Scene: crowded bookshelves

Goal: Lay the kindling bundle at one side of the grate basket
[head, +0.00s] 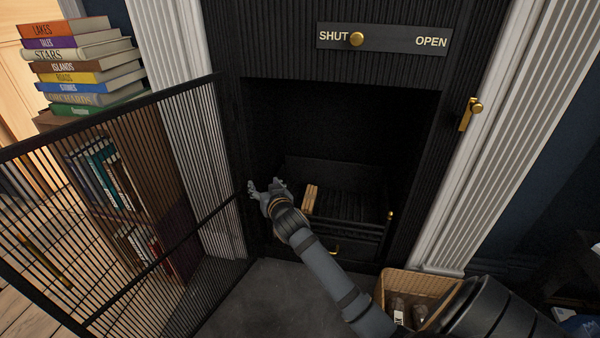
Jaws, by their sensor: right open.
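The kindling bundle (310,199), a small set of pale sticks, lies in the left part of the dark grate basket (350,208) inside the fireplace. My right gripper (264,186) is open and empty in the head view, to the left of the bundle near the left side of the fireplace opening. A gap shows between its fingers and the sticks. My right wrist and forearm pass in front of the basket's lower left part and hide some of it. My left gripper is not in view.
A black mesh screen door (130,200) stands swung open at the left. The brass knob (357,39) on the plate above sits by SHUT. A wicker basket (433,279) stands at the lower right, partly behind my arm. Books (85,65) are stacked at the upper left.

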